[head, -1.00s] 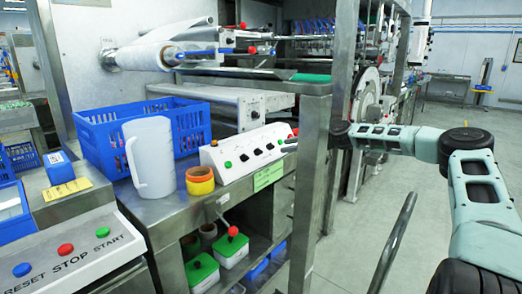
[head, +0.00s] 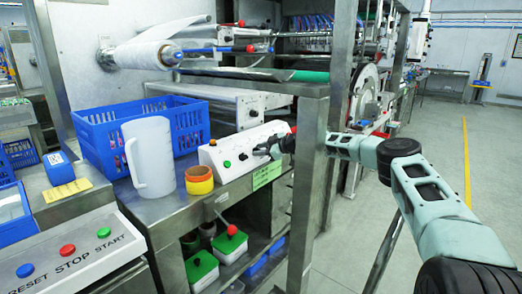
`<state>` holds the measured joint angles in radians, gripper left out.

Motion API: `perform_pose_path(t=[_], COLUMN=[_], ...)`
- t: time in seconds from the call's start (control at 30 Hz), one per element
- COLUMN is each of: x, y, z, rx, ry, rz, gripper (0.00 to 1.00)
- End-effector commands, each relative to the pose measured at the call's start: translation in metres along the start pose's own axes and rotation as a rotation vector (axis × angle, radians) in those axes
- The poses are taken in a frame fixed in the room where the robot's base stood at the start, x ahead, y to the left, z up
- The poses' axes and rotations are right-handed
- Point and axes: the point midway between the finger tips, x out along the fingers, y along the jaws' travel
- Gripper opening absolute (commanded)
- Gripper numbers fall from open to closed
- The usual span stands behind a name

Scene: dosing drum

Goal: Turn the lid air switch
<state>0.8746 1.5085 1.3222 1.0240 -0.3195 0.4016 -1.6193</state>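A white control box (head: 222,157) stands on the steel bench in the head view. Its sloped front carries a green button (head: 227,164) and a black knob (head: 243,156) to its right. No label can be read, so I cannot tell which control is the lid air switch. My dark gripper (head: 264,150) reaches in from the right, its tips at the box's front and right of that knob. It hides the controls on the right part of the panel. Whether its fingers are open, or touch a knob, is too small to tell.
An orange tape roll (head: 199,180), a white jug (head: 149,157) and a blue crate (head: 97,140) stand left of the box. Open floor (head: 495,170) lies at the right.

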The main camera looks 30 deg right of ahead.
Motion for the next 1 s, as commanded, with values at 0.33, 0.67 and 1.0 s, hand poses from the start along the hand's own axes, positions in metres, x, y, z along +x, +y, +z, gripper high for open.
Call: perform_pose_path(t=[0.33,0.67,1.0], x=[-0.0004,0.0004,0.001], y=[0.0001,-0.0021,-0.0036], z=[0.0001,0.0029,0.0024], rx=[0.002,0.094,0.364], ry=[0.0,0.0,0.0], rz=[0.001,0.027,0.107], gripper=[0.04,0.04,0.04])
